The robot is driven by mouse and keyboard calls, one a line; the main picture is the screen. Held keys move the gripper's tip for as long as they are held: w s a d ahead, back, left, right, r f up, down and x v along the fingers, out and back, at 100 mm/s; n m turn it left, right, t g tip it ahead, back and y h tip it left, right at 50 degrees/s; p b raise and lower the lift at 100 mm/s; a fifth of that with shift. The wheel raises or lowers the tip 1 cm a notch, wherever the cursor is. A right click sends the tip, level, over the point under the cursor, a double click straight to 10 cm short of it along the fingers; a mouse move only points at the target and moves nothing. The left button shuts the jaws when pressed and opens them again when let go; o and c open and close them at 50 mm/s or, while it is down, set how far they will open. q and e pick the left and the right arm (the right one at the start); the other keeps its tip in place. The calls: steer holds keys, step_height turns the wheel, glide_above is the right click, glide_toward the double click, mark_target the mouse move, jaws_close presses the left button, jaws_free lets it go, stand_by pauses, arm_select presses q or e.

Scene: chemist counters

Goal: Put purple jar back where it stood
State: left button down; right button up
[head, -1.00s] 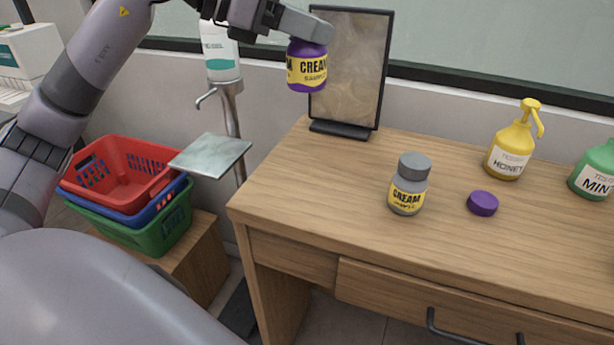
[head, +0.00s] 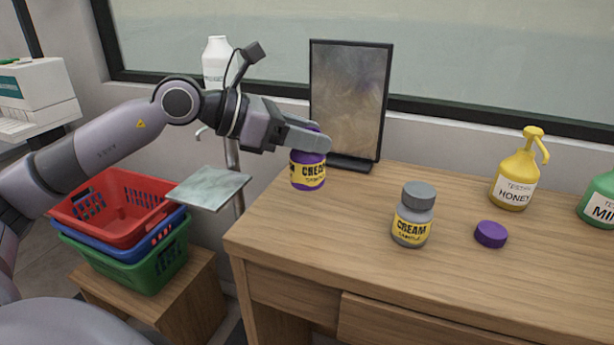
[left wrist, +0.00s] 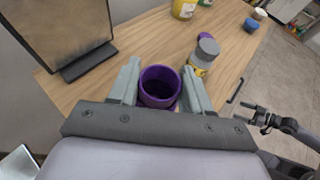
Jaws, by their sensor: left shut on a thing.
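The purple jar (head: 308,172) has a yellow CREAM label. My left gripper (head: 318,143) is shut on it near its top, and it is upright over the counter's back left part, in front of the dark-framed mirror. I cannot tell whether its base touches the wood. The left wrist view shows the jar (left wrist: 159,86) open at the top, between the two fingers. A purple lid (head: 490,234) lies apart on the counter. My right gripper (left wrist: 262,116) seems to show at the right of the left wrist view, too small to read.
A grey jar (head: 412,222) with a grey lid stands right of the purple jar. A yellow honey pump bottle (head: 515,175) and a green bottle (head: 601,200) stand further right. The framed mirror (head: 350,100) stands close behind. Stacked baskets (head: 115,215) are left of the counter.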

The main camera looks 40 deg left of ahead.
mark_target(291, 168)
arm_select(q)
step_height(291, 168, down, 3)
steer(key=shift+r, duration=0.15)
steer(key=shift+f+b, duration=0.35)
steer(key=shift+f, duration=1.45)
steer(key=shift+f, duration=0.1)
steer(key=shift+f+b, duration=0.15)
steer(key=shift+b, duration=0.15)
steer(key=shift+c, duration=2.4)
jaws_free()
